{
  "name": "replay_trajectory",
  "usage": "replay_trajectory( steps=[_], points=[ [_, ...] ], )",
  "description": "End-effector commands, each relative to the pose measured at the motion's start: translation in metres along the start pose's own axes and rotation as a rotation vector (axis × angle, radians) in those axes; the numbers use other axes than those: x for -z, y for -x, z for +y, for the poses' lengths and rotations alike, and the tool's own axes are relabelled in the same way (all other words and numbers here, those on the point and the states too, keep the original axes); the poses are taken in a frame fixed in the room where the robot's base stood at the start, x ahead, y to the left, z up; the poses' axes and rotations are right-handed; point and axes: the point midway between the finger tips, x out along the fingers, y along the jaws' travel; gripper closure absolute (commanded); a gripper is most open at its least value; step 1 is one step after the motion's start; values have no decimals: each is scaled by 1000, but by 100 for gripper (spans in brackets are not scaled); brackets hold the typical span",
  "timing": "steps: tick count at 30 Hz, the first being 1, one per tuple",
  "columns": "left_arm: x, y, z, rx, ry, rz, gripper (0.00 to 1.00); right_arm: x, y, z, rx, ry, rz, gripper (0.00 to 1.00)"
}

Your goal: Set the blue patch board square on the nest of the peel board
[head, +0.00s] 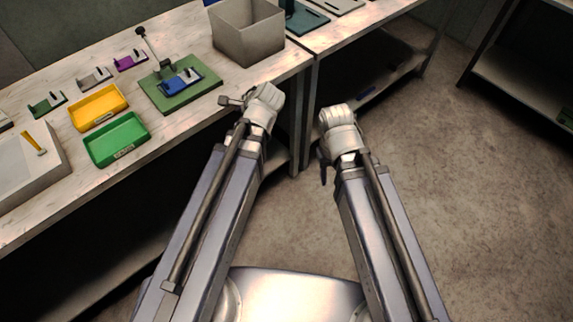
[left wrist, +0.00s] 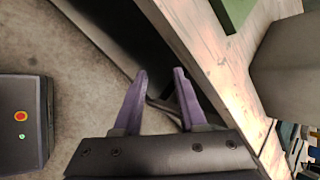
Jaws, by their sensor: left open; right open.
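The blue patch board (head: 188,77) lies on the green peel board (head: 170,104) on the bench in the head view, with a pale piece and a small dark upright part on it. It looks slightly turned against the green board; whether it sits in the nest is too small to tell. A dark post stands at the peel board's back. My left gripper (head: 226,101) is open and empty at the bench's front edge, right of the peel board. In the left wrist view, its purple fingers (left wrist: 160,73) are apart. My right gripper (head: 323,168) hangs open, clear of the bench.
A grey open bin (head: 248,45) stands right of the peel board. Yellow (head: 98,107) and green (head: 117,139) trays lie left. Small green (head: 47,103), grey (head: 95,77) and purple (head: 130,59) pieces line the back. Open floor lies to the right.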

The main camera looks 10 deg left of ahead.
Motion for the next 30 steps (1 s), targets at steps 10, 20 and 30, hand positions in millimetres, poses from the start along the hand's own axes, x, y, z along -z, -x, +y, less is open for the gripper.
replay_trajectory(
  steps=[10,20,30],
  points=[
    [95,75,132,-516,739,58,59,0,0,0,0,0,0,50],
    [111,100,163,-658,898,-8,59,0,0,0,0,0,0,50],
    [105,111,154,-656,897,-6,59,-1,15,1,0,0,0,50]
  ],
)
